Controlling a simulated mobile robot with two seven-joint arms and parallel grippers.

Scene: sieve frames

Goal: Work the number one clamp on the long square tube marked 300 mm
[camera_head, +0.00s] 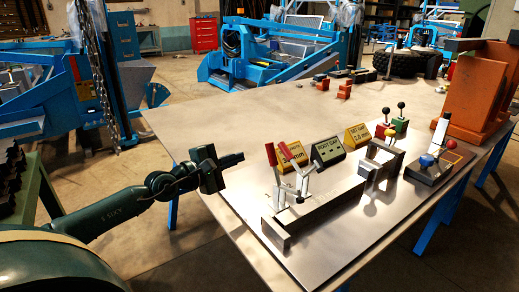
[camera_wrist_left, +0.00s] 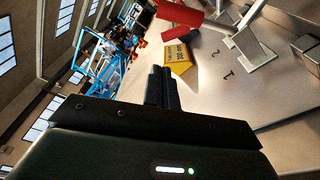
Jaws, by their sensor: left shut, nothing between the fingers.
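My left gripper (camera_head: 238,158) is shut and empty, left of the clamps and apart from them. Its closed fingers (camera_wrist_left: 162,88) show in the left wrist view. A long square metal tube (camera_head: 318,212) lies along the near part of the table plate. Two toggle clamps with red handles stand at its left part; one red handle (camera_head: 270,155) is nearly upright, the other (camera_head: 283,146) leans. The wrist view shows a red handle (camera_wrist_left: 195,27), a yellow block marked 300 mm (camera_wrist_left: 179,57), and numerals 1 and 2 on the plate. I cannot tell which clamp is number one.
A root gap block (camera_head: 328,151) and a set gap block (camera_head: 357,137) stand behind the tube. A metal bracket (camera_head: 380,158) is at its far end. The table's left part is clear.

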